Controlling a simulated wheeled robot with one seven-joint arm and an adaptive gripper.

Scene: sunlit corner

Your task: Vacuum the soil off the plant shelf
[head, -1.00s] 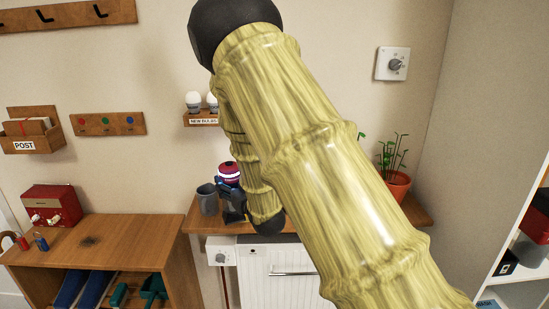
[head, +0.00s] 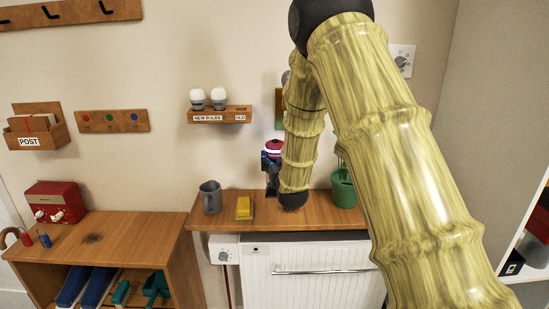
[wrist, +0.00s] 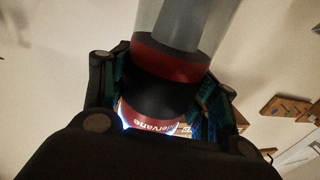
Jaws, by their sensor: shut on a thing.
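My gripper (head: 270,182) is shut on a handheld vacuum (head: 274,147) with a reddish top, above the plant shelf (head: 225,222). My forearm partly hides both. In the wrist view my gripper's fingers (wrist: 160,88) grip both sides of the vacuum's body (wrist: 170,62), which has a clear cylinder, a red band, a black section and a lettered red part. The shelf is a wooden top over a white radiator-like front. A green pot (head: 343,190) stands on it, right of my arm. Dark specks show by my arm's black joint; I cannot tell if they are soil.
A bulb rack (head: 220,115) is on the wall above.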

